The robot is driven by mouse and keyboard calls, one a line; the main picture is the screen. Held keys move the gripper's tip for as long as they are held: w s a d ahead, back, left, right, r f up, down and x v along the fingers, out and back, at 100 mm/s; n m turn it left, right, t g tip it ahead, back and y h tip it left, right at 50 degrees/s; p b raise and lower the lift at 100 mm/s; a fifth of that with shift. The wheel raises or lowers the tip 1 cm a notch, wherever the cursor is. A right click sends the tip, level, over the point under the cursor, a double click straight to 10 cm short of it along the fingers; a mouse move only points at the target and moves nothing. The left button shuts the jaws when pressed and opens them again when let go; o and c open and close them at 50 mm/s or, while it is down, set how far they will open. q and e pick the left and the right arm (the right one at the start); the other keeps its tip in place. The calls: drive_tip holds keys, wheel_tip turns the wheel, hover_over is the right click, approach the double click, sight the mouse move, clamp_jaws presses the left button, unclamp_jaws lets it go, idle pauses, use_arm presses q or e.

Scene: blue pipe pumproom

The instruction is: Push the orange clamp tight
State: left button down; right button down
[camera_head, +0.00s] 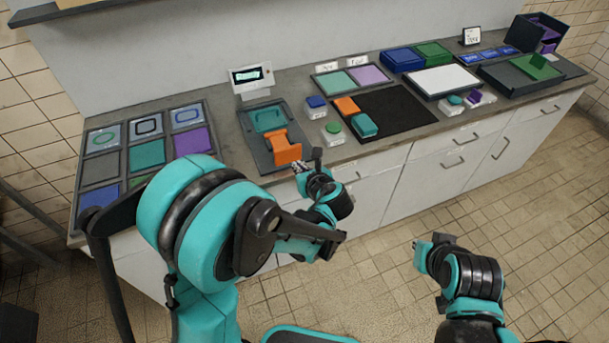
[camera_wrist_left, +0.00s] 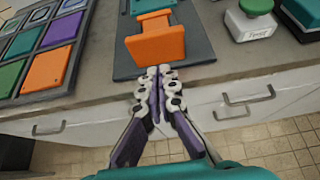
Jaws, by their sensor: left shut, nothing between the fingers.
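The orange clamp (camera_head: 285,148) stands at the front end of a dark fixture plate (camera_head: 257,150) on the counter, with a teal part (camera_head: 267,119) behind it. In the left wrist view the clamp (camera_wrist_left: 155,43) shows its broad orange face, and the plate's bare front (camera_wrist_left: 195,52) lies around it. My left gripper (camera_head: 299,167) is just in front of the clamp, near the counter's front edge. In the wrist view its fingers (camera_wrist_left: 160,75) are together and empty, pointing at the clamp; contact cannot be told. My right gripper (camera_head: 432,247) hangs away from the counter, over the floor; its fingers are unclear.
A display (camera_head: 252,77) stands behind the fixture. A rack of coloured tiles (camera_head: 147,154) lies to the left. Button boxes (camera_head: 334,132) and a black mat (camera_head: 392,112) with orange and teal blocks lie to the right. Cabinet drawers (camera_head: 450,145) front the counter.

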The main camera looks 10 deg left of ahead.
sight(289, 153)
use_arm(q)
drive_tip(key=w+a, duration=0.1)
drive_tip(key=w+a+f+b, duration=0.1)
drive_tip(key=w, duration=0.1)
drive_tip(key=shift+w+a, duration=0.2)
drive_tip(key=shift+w, duration=0.05)
drive_tip(key=shift+w+a, duration=0.35)
drive_tip(key=shift+w, duration=0.2)
drive_tip(key=w+a, duration=0.1)
drive_tip(key=w, duration=0.1)
drive_tip(key=w+a, duration=0.1)
drive_tip(key=w, duration=0.1)
drive_tip(key=shift+a+b, duration=0.3)
drive_tip(key=shift+a, duration=0.1)
drive_tip(key=shift+r, duration=0.1)
